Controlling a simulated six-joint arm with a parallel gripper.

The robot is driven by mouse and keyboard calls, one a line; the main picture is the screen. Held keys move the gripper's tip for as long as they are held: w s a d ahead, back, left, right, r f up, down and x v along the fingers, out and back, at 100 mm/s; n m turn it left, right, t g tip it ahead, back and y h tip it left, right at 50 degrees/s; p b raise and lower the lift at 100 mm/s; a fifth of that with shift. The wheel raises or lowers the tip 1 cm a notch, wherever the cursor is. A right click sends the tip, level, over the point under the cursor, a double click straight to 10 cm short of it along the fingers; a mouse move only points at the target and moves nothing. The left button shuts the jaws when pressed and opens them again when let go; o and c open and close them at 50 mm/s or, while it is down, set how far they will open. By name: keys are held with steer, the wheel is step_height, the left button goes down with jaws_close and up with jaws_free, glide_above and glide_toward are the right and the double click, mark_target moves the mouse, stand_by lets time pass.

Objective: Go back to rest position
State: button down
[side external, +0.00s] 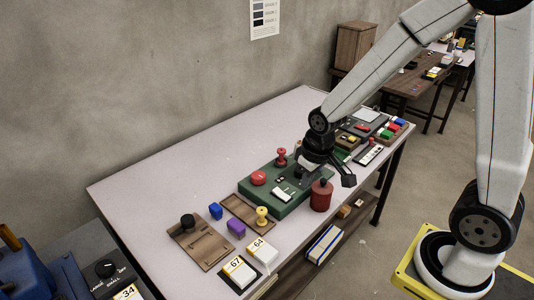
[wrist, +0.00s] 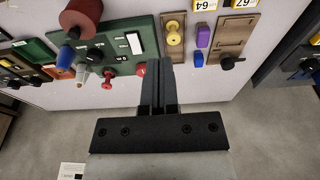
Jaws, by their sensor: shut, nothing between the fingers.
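My gripper (wrist: 158,63) is shut, with its two dark fingers together and nothing between them. In the side view the gripper (side external: 346,178) hangs over the right part of the white table (side external: 180,160), close to the green panel (side external: 300,198) and the red cylinder (side external: 321,197). In the wrist view the fingertips overlap the space between the green panel (wrist: 150,51) and a small wooden board with a yellow knob (wrist: 174,34). I cannot tell the exact height of the fingertips. No cloth shows in either view.
Blue (side external: 215,210) and purple (side external: 236,228) blocks lie near a wooden board with a black knob (side external: 188,221). More devices (side external: 368,154) crowd the right end. The table's back left is clear.

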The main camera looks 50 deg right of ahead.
steer(key=s+a+r, duration=0.1)
steer(key=s, duration=0.5)
steer(key=shift+a+r+t, duration=0.15)
steer(key=shift+a+t, duration=0.15)
steer(key=shift+a, duration=0.1)
